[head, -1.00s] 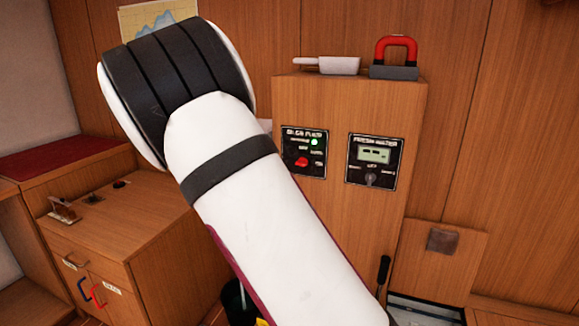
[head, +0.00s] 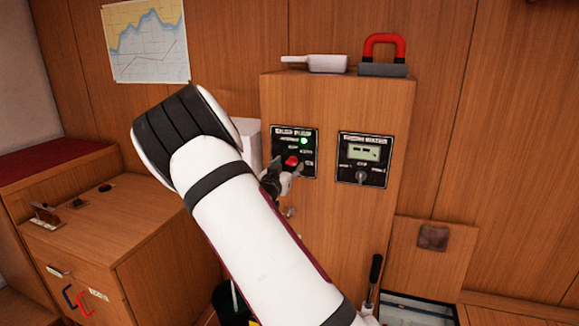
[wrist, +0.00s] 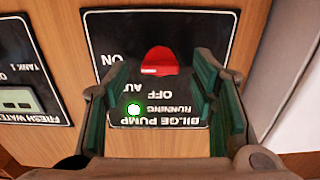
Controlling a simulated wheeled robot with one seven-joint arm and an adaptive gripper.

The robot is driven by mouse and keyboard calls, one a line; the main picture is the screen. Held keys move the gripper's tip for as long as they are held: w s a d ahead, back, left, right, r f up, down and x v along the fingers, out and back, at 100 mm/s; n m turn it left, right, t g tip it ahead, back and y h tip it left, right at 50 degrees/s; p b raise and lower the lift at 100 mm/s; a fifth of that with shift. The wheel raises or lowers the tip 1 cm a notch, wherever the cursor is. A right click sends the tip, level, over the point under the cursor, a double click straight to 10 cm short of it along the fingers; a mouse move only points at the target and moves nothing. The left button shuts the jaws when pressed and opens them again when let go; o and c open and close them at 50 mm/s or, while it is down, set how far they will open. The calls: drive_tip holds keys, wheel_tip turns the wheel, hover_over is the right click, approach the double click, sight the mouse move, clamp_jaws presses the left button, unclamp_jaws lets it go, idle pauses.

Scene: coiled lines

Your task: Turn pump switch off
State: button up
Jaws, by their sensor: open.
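The bilge pump panel (head: 308,141) is a black plate on the front of the wooden cabinet. Its red rotary switch (head: 291,161) shows beside my gripper (head: 285,174) in the head view. The green running light (head: 304,141) is lit. In the wrist view the panel appears upside down, and the red knob (wrist: 160,61) lies between and just beyond the fingertips of my open gripper (wrist: 163,80). Nothing is held. I cannot tell whether a finger touches the knob. Part of the panel's lettering is hidden by the fingers.
The fresh water panel (head: 362,160) with its small display is right of the pump panel. A red-handled object (head: 384,55) and a white scoop-like object (head: 317,63) lie on the cabinet top. A white box (head: 249,140) stands close left of the cabinet.

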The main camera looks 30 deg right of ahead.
drive_tip(key=shift+x, duration=0.9)
drive_tip(key=c, duration=1.2)
drive_tip(key=shift+o, duration=0.2)
